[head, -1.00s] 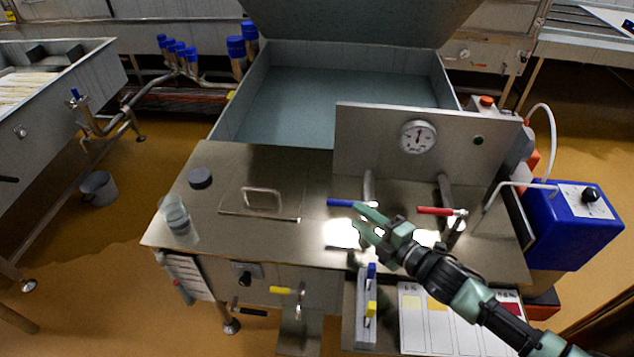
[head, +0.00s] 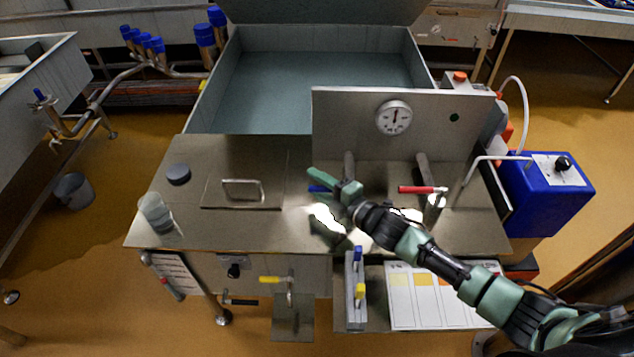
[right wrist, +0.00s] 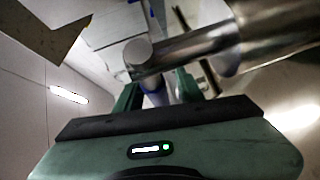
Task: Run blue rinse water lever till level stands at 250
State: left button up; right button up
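The blue lever (head: 318,189) sits on a steel pipe tap (head: 349,170) at the front of the upright panel. My right gripper (head: 322,184) is at this lever, with one green finger over it in the head view. In the right wrist view its fingers (right wrist: 157,92) stand apart, with a bluish part between them and the round steel pipe just above. I cannot tell whether they touch the lever. A clear beaker (head: 157,212) stands at the bench's left end; its marks are too small to read. My left gripper is not in view.
A red lever (head: 416,189) is to the right of the blue one. A dial gauge (head: 394,118) is on the panel. A handled lid (head: 242,192) and a dark puck (head: 178,174) lie on the bench. A blue box (head: 545,195) stands at the right.

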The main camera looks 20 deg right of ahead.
grip_shut()
dwell(1.4)
